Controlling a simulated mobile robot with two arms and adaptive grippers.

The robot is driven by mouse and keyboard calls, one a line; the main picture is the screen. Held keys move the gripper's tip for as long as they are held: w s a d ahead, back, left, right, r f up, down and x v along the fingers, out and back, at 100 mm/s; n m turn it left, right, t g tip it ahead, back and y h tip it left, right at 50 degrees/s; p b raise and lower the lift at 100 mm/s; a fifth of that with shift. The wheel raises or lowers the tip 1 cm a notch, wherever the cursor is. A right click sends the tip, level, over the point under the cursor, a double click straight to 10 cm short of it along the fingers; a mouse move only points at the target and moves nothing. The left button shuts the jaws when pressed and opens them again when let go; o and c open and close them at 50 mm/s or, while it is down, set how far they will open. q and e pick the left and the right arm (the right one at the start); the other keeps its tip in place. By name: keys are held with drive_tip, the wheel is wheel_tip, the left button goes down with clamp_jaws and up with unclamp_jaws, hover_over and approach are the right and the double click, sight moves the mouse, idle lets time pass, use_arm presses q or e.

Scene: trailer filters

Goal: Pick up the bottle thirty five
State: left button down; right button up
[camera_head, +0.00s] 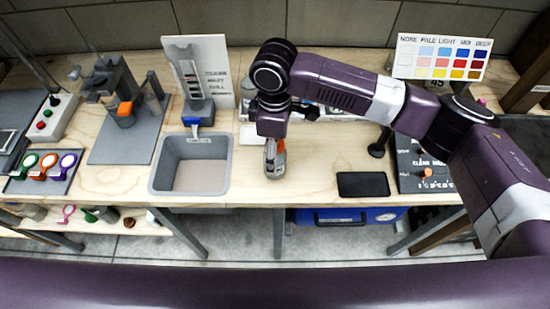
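I cannot make out a bottle marked thirty five. Some small white and dark items (340,112) stand behind my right arm, partly hidden by it. My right arm comes in from the right and bends down at the middle of the wooden bench. My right gripper (273,165) points down over the bench, right of the grey bin. It is small, grey and orange, and seen from above, so its fingers and anything between them are unclear. My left gripper is not in view.
An empty grey bin (158,180) stands at the bench's front edge. A dark flat pad (363,185) lies to the right, near a dark panel (416,156). A colour chart (440,60) stands at the back. A grey fixture (128,145) stands left.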

drive_tip(key=c, duration=1.5)
